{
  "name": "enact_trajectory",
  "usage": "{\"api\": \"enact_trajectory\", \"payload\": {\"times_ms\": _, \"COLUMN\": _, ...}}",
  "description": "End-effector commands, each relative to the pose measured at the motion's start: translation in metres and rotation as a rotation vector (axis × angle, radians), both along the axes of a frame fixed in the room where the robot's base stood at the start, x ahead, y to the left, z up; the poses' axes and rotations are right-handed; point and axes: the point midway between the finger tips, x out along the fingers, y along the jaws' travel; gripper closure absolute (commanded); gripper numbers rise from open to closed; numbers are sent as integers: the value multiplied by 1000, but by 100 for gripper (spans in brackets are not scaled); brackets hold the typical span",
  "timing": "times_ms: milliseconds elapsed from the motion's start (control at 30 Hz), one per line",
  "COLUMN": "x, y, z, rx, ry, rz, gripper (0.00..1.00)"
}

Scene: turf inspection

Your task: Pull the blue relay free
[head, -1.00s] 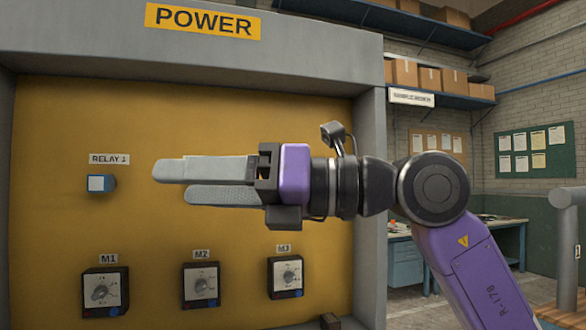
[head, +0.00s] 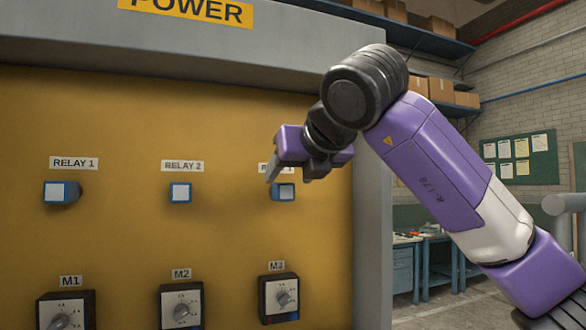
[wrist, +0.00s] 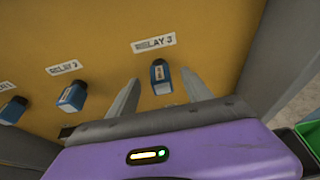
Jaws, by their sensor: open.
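Three blue relays with pale front faces stick out of the yellow panel. They are relay 1 (head: 60,192), relay 2 (head: 180,192) and relay 3 (head: 284,192), each under its label. My gripper (head: 283,174) is at relay 3 and partly covers its label in the head view. In the wrist view its two grey fingers are apart, with relay 3 (wrist: 160,80) showing between them. The jaws are open and I see no clear contact. Relay 2 (wrist: 72,96) is left of the fingers, outside them.
Knob boxes M1 (head: 66,311), M2 (head: 181,306) and M3 (head: 279,298) stand out below the relays. The grey cabinet frame (head: 372,240) borders the panel on the right. A blue workbench (head: 420,262) stands farther back.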

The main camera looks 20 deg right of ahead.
Motion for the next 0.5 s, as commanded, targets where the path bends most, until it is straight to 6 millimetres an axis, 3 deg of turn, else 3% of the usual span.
{"api": "enact_trajectory", "payload": {"times_ms": 300, "x": 43, "y": 0, "z": -14, "rx": 1, "ry": 3, "rz": 3, "gripper": 42}}
{"api": "enact_trajectory", "payload": {"times_ms": 500, "x": 57, "y": 0, "z": -21, "rx": 0, "ry": 2, "rz": 3, "gripper": 42}}
